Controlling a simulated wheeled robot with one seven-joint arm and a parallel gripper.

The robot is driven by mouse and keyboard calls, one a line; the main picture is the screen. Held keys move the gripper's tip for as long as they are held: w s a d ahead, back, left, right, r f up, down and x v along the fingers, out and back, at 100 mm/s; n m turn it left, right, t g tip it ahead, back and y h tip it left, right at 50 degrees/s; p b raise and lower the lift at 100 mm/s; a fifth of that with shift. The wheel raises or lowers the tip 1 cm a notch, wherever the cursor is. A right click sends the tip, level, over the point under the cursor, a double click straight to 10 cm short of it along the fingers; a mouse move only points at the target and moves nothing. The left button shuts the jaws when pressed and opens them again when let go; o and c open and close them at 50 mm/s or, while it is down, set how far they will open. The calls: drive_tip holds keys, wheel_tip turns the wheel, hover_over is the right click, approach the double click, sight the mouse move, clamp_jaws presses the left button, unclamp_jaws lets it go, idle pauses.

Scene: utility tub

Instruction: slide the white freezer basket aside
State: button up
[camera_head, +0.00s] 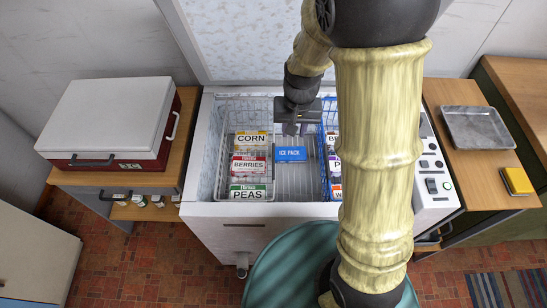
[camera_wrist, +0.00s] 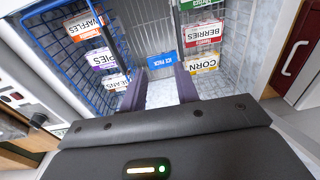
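The white freezer basket (camera_head: 221,158) sits at the left inside the open chest freezer in the head view, holding CORN (camera_head: 251,139), BERRIES (camera_head: 249,164) and PEAS (camera_head: 248,192) packs. In the wrist view the white basket (camera_wrist: 238,38) is at the right. My gripper (camera_head: 292,129) hangs over the freezer's middle, right of the basket's far end. The wrist view shows my gripper's two fingers (camera_wrist: 161,91) apart with nothing between them. A blue ICE PACK (camera_head: 291,154) lies right of the basket, deeper in the freezer; it also shows beyond the fingertips (camera_wrist: 162,62).
A blue wire basket (camera_head: 327,112) with packs stands at the freezer's right, partly hidden by my arm. The control panel (camera_head: 431,164) is right of it. A red-and-white cooler (camera_head: 111,120) stands on the left counter, a metal tray (camera_head: 470,127) on the right one.

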hover_over(273, 160)
wheel_tip(273, 160, down, 3)
drive_tip(key=shift+r+g, duration=0.1)
drive_tip(key=shift+g, duration=0.3)
wheel_tip(273, 160, down, 18)
drive_tip(key=shift+r+p, duration=0.25)
drive_tip(key=shift+p, duration=0.15)
clamp_jaws()
